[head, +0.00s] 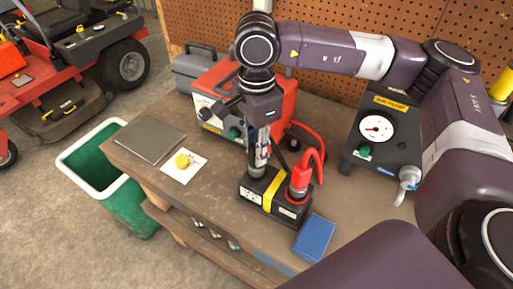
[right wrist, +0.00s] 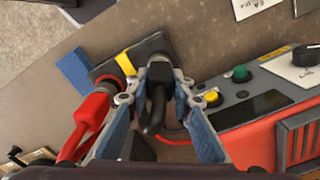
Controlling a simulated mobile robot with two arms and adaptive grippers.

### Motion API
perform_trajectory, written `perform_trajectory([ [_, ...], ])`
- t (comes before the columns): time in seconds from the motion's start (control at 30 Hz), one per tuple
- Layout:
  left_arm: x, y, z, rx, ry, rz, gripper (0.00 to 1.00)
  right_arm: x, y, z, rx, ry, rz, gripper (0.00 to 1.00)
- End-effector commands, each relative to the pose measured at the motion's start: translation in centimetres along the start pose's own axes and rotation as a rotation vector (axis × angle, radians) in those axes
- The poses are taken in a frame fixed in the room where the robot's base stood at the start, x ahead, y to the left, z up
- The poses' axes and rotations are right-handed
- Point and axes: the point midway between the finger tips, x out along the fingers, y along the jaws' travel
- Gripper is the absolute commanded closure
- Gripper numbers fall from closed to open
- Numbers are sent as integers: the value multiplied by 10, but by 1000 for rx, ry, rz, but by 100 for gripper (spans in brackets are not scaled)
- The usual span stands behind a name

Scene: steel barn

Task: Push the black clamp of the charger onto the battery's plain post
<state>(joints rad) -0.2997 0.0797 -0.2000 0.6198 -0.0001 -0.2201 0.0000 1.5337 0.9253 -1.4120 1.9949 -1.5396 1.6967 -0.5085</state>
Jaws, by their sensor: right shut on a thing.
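The battery (head: 262,200) is a black box with a yellow strap, standing on the workbench; it also shows in the right wrist view (right wrist: 143,50). A red clamp (head: 301,178) sits upright at its right-hand post, beside a red ring. My right gripper (head: 259,158) points down over the battery's left end. It is shut on the black clamp (right wrist: 158,88), which lies between its blue finger pads. The plain post is hidden behind the clamp and fingers, so I cannot tell whether the clamp touches it. My left gripper is not in view.
The red charger (head: 223,82) stands behind the battery, its red cable (head: 318,140) looping to the right. A gauge box (head: 378,128) stands at the right. A blue book (head: 314,237) lies close to the battery. A metal plate (head: 149,139) and yellow item (head: 183,160) lie left.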

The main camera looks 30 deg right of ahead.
Motion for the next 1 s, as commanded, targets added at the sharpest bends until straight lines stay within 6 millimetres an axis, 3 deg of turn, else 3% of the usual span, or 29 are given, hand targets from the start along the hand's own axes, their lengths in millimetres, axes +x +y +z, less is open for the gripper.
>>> perform_trajectory([
  [0.27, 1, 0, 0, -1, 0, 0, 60, 1, 0, 0, 0, 0, -1, 100],
  [0.3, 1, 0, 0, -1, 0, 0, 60, 1, 0, 0, 0, 0, -1, 77],
  [0.47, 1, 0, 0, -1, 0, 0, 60, 1, 0, 0, 0, 0, -1, 59],
  [0.77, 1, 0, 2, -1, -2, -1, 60, 0, 0, 0, 0, 0, 0, 59],
  [1.0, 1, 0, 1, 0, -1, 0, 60, -31, -1, 0, 1, -2, -4, 59],
])
